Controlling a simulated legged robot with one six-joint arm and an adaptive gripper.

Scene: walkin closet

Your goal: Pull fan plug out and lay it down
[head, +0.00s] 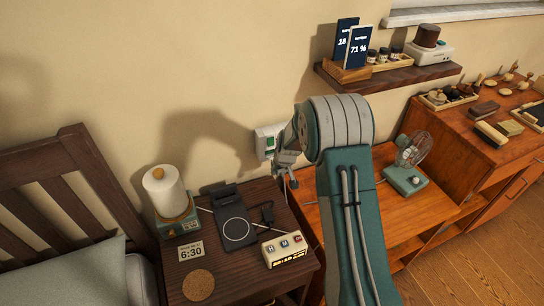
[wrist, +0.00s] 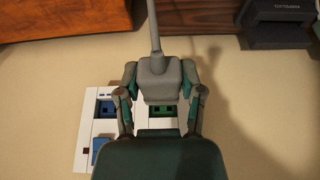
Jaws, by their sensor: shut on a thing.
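My gripper (wrist: 160,85) is shut on a grey plug (wrist: 159,76), with its grey cord rising out of the top of the picture in the wrist view. The white outlet panel (wrist: 87,128) is on the wall behind it, with blue sockets and a green socket (wrist: 166,108). Dark holes show in the green socket's face just below the plug, so the plug looks out of it; the exact gap is hard to tell. In the head view my gripper (head: 286,166) is just below right of the panel (head: 262,144). The teal fan (head: 405,172) stands on the wooden cabinet at right.
The dark nightstand (head: 225,275) holds a lamp (head: 170,205), a black charging stand (head: 236,228), a small black adapter (head: 266,212) and a clock-like box (head: 285,250). A shelf (head: 395,80) hangs above right. Bare cabinet top (head: 420,215) lies in front of the fan.

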